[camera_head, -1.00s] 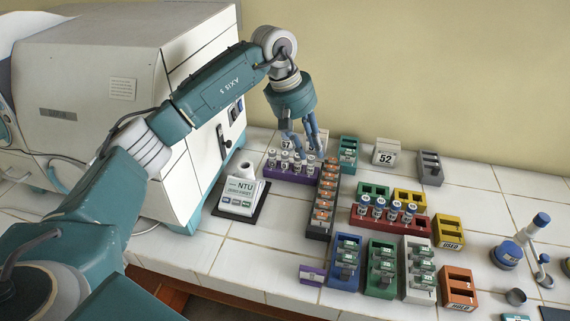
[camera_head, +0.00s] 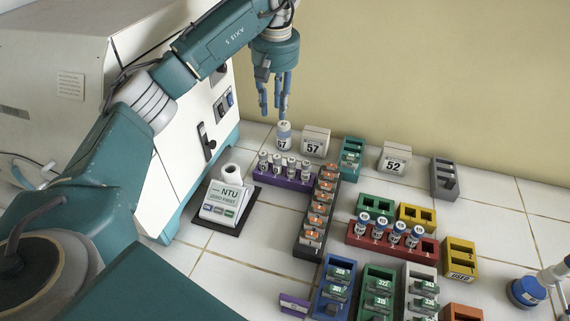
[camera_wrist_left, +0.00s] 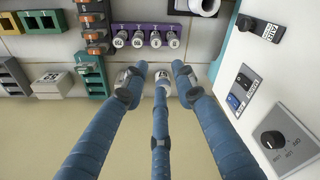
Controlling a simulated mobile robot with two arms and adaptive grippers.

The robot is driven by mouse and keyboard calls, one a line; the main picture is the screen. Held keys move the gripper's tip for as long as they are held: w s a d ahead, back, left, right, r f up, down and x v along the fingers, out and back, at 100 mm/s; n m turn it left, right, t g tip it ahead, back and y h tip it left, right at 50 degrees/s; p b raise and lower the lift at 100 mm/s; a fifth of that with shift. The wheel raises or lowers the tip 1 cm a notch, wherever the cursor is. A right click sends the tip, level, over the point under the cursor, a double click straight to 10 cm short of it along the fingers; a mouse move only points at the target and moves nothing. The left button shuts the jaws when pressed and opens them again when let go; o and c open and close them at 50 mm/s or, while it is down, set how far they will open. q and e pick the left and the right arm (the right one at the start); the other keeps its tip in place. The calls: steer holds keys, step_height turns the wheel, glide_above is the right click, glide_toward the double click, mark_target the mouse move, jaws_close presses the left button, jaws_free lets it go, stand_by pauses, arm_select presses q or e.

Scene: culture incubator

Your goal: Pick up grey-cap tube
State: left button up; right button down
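Several small tubes with grey caps (camera_head: 278,159) stand upright in a purple rack (camera_head: 297,183) on the tiled bench. In the left wrist view the purple rack (camera_wrist_left: 128,30) is at the top, with the grey-capped tubes (camera_wrist_left: 138,40) in a row. My left gripper (camera_head: 273,108) is above and behind the rack, fingers pointing down and holding nothing visible. Its fingers are apart in the left wrist view (camera_wrist_left: 157,75). Just below the fingertips stands a white-capped bottle labelled 57 (camera_head: 284,137), partly hidden by the fingers in the left wrist view. My right gripper is not in view.
A black rack with orange-marked pieces (camera_head: 310,235) adjoins the purple rack's right end. The white NTU device (camera_head: 226,204) is in front, and the large white machine (camera_head: 215,115) is left. A block labelled 57 (camera_head: 315,141) stands right of the bottle.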

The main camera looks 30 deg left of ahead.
arm_select(q)
steer(key=b, duration=0.6)
glide_toward(277, 156)
steer(key=f, duration=0.1)
steer(key=f+p, duration=0.1)
steer(key=shift+w+a+f, duration=0.1)
steer(key=shift+a+f, duration=0.15)
steer(key=shift+f, duration=0.05)
step_height(277, 156, down, 5)
steer(key=shift+w+r+p, duration=0.1)
steer(key=shift+w+p, duration=0.1)
steer(key=shift+p, duration=0.85)
steer(key=shift+a+f, duration=0.1)
steer(key=shift+f, duration=0.2)
jaws_close()
